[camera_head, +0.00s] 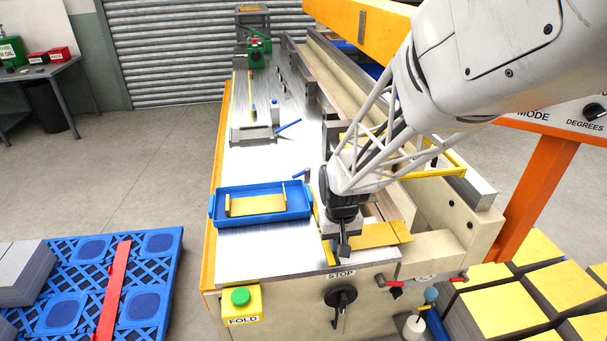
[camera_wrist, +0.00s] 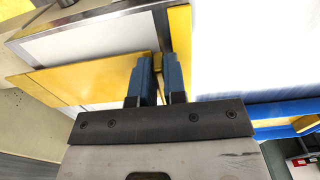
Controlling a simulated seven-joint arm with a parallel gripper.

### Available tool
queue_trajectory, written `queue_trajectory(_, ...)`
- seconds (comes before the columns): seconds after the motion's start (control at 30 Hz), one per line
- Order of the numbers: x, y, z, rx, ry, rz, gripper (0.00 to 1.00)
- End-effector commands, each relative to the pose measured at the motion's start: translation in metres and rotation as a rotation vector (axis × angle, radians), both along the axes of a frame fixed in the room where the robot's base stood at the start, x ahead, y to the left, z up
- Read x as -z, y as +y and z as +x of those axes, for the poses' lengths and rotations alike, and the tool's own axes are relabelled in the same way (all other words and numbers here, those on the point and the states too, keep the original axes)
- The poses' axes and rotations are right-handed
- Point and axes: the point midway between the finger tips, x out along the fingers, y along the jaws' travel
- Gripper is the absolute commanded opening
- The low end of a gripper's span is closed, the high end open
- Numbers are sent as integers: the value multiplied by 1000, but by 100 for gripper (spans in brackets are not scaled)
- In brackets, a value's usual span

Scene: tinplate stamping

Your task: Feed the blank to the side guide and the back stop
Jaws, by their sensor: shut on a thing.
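The blank, a flat yellow sheet (camera_head: 384,235), lies at the near end of the machine bed, to the right of my gripper. My gripper (camera_head: 343,250) points down over the bed and is shut on the blank's edge. In the wrist view its two blue fingers (camera_wrist: 160,78) stand close together, with the blank (camera_wrist: 95,78) spreading to the left. A narrow yellow strip (camera_wrist: 180,40) runs beside the fingers. It may be the side guide, but I cannot tell. I cannot make out the back stop or whether the blank touches either one.
A blue tray (camera_head: 217,213) holding a yellow piece (camera_head: 258,205) stands left of my gripper on the metal table (camera_head: 245,245). A grey fixture with a blue lever (camera_head: 288,126) stands farther back. A green FOLD button (camera_head: 240,297) is at the front.

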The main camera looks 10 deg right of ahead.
Motion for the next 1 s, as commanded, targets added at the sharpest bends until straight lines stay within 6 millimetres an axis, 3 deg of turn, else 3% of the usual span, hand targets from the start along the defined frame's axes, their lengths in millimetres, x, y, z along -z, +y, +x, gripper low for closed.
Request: queue_trajectory(1.0, 1, 1, 72, 0, 0, 0, 0)
